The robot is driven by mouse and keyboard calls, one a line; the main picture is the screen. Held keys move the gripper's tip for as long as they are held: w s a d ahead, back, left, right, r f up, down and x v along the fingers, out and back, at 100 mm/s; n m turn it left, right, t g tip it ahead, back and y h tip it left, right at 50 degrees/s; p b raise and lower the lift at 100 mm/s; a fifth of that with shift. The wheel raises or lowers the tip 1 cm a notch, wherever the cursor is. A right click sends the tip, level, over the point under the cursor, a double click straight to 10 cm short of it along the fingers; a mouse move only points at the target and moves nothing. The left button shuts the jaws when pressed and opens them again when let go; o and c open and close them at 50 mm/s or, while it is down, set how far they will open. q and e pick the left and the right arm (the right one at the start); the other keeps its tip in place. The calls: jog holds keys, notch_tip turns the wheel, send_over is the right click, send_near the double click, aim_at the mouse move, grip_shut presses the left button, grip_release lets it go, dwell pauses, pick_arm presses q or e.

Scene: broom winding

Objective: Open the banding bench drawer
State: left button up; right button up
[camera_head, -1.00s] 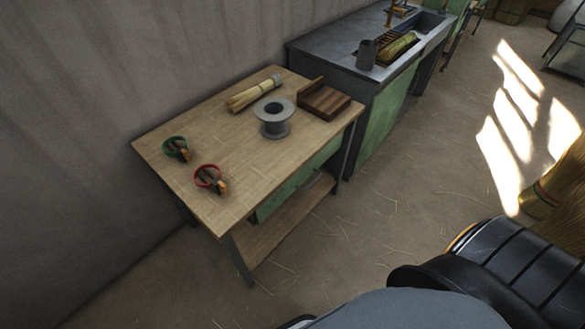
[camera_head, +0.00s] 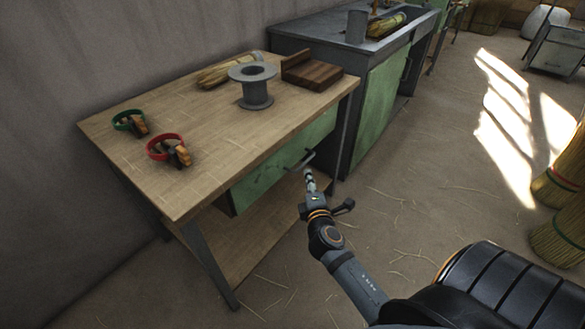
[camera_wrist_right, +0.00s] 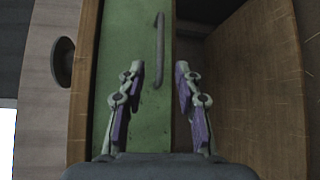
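The wooden-topped bench (camera_head: 185,190) stands by the wall. Its green drawer front (camera_head: 262,183) sits under the tabletop and looks shut. My right gripper (camera_head: 308,176) is just in front of the handle. In the right wrist view, the right gripper (camera_wrist_right: 160,95) has its fingers spread apart with nothing between them. The handle (camera_wrist_right: 159,50) lies beyond the fingertips, roughly in line with the gap, on the green drawer front (camera_wrist_right: 126,45). My left gripper is not in view.
A green cabinet with a sink (camera_head: 385,105) stands behind.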

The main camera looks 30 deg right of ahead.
aim_at(304, 164)
jog(key=b+x, duration=0.1)
jog(key=x, duration=0.8)
jog(key=shift+w, duration=0.1)
jog(key=shift+w+d+f, duration=0.1)
jog(key=shift+w+d, duration=0.05)
jog(key=shift+w, duration=0.15)
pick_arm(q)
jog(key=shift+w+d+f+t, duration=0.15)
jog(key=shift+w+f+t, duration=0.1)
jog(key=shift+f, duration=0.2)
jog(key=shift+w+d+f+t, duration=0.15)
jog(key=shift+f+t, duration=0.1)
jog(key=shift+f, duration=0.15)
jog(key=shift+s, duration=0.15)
pick_arm(e)
grip_shut()
